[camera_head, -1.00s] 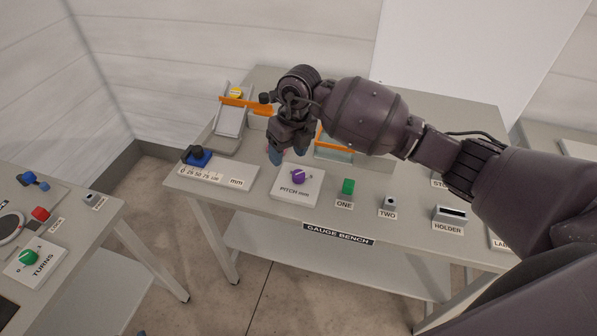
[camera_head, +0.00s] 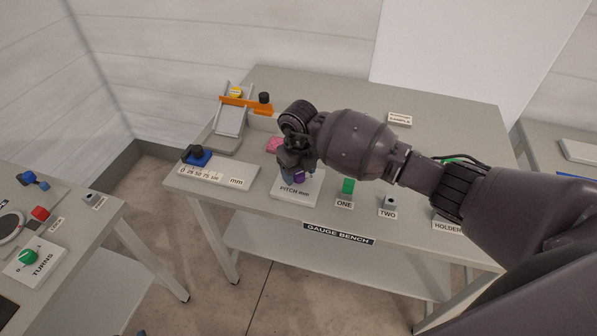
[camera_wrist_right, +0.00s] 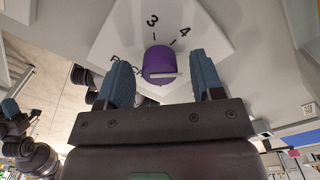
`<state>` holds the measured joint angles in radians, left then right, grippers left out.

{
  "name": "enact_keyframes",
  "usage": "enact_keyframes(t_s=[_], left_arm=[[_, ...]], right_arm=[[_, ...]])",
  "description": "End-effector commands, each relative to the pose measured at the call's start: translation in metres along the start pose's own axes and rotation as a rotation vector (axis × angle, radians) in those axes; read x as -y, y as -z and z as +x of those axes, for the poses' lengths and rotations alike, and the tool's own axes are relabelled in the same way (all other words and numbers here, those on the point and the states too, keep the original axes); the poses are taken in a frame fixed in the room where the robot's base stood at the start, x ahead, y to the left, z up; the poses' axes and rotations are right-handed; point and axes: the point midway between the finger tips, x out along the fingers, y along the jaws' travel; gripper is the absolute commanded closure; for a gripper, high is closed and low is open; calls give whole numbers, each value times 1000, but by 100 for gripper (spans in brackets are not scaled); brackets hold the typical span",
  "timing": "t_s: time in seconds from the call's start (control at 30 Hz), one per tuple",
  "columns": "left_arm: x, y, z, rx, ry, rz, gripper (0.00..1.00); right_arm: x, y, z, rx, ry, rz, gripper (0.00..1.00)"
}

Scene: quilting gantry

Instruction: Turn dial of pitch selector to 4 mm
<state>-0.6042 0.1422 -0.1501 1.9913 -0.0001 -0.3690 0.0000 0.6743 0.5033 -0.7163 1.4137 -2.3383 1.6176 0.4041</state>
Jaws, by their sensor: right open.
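The pitch selector is a pale plate (camera_head: 296,196) labelled "PITCH mm" near the front of the gauge bench. Its purple dial (camera_wrist_right: 160,62) shows in the right wrist view, with the numbers 3 and 4 on the plate beyond it. A pale line crosses the dial; which number it marks I cannot tell. My right gripper (camera_wrist_right: 160,72) is open, its blue fingers on either side of the dial, apart from it as far as I can see. In the head view the right gripper (camera_head: 297,175) hides the dial. A blue-tipped gripper, seemingly my left (camera_wrist_right: 11,108), shows at the wrist view's left edge.
A scale plate with a blue slider (camera_head: 197,156) lies left of the selector. A green block (camera_head: 347,186) labelled ONE and a small grey piece (camera_head: 389,201) labelled TWO stand to its right. A pink piece (camera_head: 274,145) and an orange bar (camera_head: 246,105) are behind.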

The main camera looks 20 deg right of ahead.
Motion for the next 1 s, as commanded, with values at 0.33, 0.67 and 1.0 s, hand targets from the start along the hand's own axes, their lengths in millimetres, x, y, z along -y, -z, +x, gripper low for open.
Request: enact_keyframes(t_s=[0.33, 0.67, 1.0], left_arm=[[0, -2, -1, 4, 0, 0, 57], [0, 1, 1, -2, -1, 1, 57], [0, 0, 4, -5, -1, 1, 57]], right_arm=[[0, 0, 5, 2, 0, -1, 39], [0, 0, 5, 1, 0, -1, 82], [0, 0, 6, 2, 1, -38, 88]])
